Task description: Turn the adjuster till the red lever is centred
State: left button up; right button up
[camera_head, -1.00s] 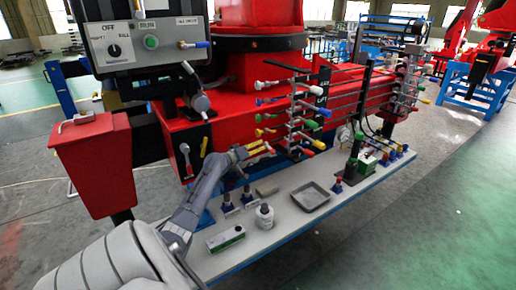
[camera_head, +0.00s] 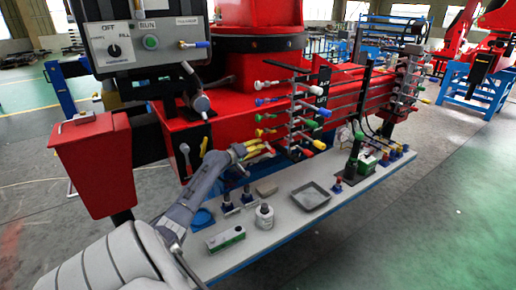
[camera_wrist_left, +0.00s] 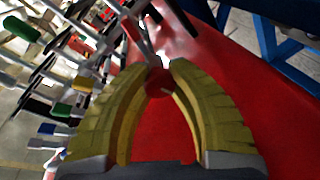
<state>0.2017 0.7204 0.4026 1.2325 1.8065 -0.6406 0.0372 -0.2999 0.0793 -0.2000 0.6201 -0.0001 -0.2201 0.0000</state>
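My left gripper (camera_head: 259,150) has yellow fingers and reaches to the red machine body, just left of the lever rack. In the left wrist view its fingers (camera_wrist_left: 165,66) stand apart over red surface. A dark red round shape (camera_wrist_left: 158,83) shows between the tips; I cannot tell whether it is touched. I cannot tell which is the task's lever, and I cannot make out the adjuster. My right gripper is not in view.
A bench (camera_head: 285,228) below the arm holds a grey tray (camera_head: 310,196), a white jar (camera_head: 264,216), a green-and-white box (camera_head: 225,238) and small blue-based parts. A control box (camera_head: 145,45) and a red bin (camera_head: 95,165) stand at left. Open floor lies at right.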

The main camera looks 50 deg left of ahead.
pick_arm(q)
jog(key=o, duration=0.7)
jog(key=s+r, duration=0.1)
jog(key=s, duration=1.1)
jog(key=shift+d, duration=0.3)
jog(key=shift+r, duration=0.15)
jog(key=shift+w, duration=0.1)
